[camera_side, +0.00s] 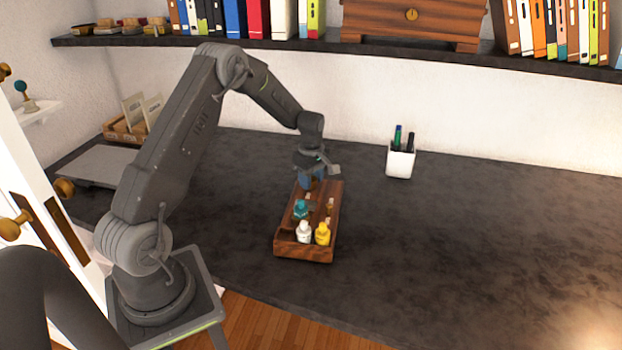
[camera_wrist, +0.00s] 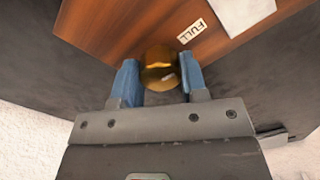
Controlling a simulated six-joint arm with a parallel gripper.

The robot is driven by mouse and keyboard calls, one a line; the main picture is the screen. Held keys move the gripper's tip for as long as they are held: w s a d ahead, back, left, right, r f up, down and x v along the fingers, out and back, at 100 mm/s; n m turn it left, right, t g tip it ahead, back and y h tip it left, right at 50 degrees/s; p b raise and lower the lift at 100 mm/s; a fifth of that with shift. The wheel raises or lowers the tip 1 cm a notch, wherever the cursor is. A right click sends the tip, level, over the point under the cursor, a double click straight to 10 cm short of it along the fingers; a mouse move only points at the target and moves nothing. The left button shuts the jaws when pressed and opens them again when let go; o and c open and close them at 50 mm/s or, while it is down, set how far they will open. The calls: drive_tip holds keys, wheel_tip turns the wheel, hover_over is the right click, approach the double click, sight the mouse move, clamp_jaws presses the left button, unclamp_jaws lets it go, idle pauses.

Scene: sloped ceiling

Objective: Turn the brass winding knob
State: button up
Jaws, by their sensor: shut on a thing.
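The brass winding knob (camera_wrist: 160,68) shows in the wrist view as a round golden piece on the wooden box. My gripper (camera_wrist: 159,80) has one blue finger on each side of it and is shut on it. In the side view my gripper (camera_side: 309,182) points down at the far end of the wooden box (camera_side: 303,252). The knob is hidden there behind the fingers. A label reading FULL (camera_wrist: 191,31) lies on the wood beside the knob in the wrist view.
A white pen cup (camera_side: 400,161) stands to the right, near the wall. The dark worktop (camera_side: 470,240) is clear on the right.

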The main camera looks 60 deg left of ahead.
drive_tip(key=shift+n, duration=0.5)
drive_tip(key=o, duration=0.9)
wheel_tip(320, 180, up, 14)
drive_tip(key=shift+w+f, duration=0.1)
idle(0.3)
